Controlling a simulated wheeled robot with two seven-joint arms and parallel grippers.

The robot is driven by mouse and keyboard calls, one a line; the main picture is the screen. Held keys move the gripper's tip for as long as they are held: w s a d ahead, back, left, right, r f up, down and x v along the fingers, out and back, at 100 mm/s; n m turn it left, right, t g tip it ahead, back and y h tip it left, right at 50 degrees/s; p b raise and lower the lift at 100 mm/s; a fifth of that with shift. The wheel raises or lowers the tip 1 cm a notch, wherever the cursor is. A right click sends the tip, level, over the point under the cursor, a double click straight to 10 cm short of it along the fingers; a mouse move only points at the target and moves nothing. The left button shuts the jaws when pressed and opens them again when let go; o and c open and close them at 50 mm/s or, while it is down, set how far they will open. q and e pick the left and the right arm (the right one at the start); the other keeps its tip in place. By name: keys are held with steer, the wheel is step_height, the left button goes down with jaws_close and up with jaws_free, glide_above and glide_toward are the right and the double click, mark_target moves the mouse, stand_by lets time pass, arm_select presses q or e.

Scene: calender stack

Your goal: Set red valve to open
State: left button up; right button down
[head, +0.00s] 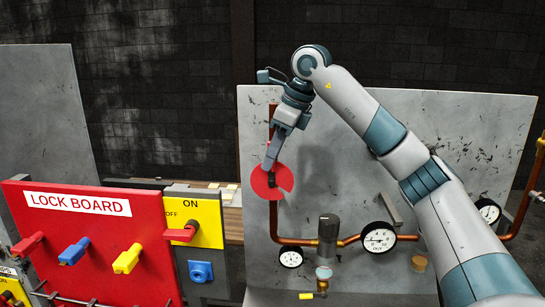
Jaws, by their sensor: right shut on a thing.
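The red valve (284,180) shows as a round red disc with a notch on its right side, on the vertical part of the copper pipe (274,222) in front of the grey panel. My right gripper (270,180) reaches down to it from above and is shut on it. The fingers cover the middle of the disc, so the handle's exact angle is hidden. My left gripper is not in view.
Gauges (379,238) and a dark cylinder (328,230) stand along the lower pipe. A red lock board (90,240) with coloured locks is at the left, beside a yellow ON/OFF switch panel (208,222). My right arm covers much of the grey panel (350,115).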

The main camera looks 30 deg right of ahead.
steer(key=c, duration=1.7)
jaws_free()
steer(key=shift+w+f, duration=0.1)
steer(key=shift+c, duration=0.2)
steer(key=shift+s+d+r+b, duration=0.1)
steer(key=shift+s+r+b, duration=0.1)
steer(key=shift+r, duration=0.15)
steer(key=shift+s+d+r+b, duration=0.1)
steer(key=shift+r+b, duration=0.1)
steer(key=shift+r, duration=0.1)
steer(key=b+v, duration=0.2)
steer(key=v, duration=1.4)
steer(key=shift+a, duration=0.15)
